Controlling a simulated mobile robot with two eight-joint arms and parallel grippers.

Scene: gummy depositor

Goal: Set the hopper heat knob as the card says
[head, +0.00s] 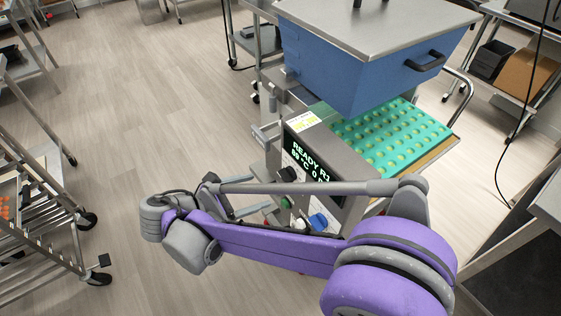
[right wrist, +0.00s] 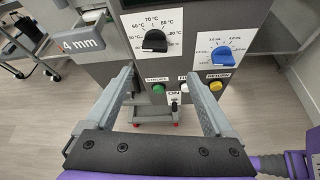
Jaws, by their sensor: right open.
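The black heat knob (right wrist: 154,40) sits on a white dial marked in °C, with 60, 70 and 80 readable, on the machine's front panel. Its exact setting is hard to read; it also shows in the head view (head: 289,174). My right gripper (right wrist: 160,76) is open and empty, its fingers apart below the knob and not touching it. A small card with yellow (head: 303,122) lies on top of the control box; its text is too small to read. My left gripper is out of view.
A blue knob (right wrist: 222,56) is right of the heat knob. A green button (right wrist: 158,88) and a yellow button (right wrist: 215,86) are below. The blue hopper (head: 350,65) stands over a teal mould tray (head: 433,131). Open floor is to the left.

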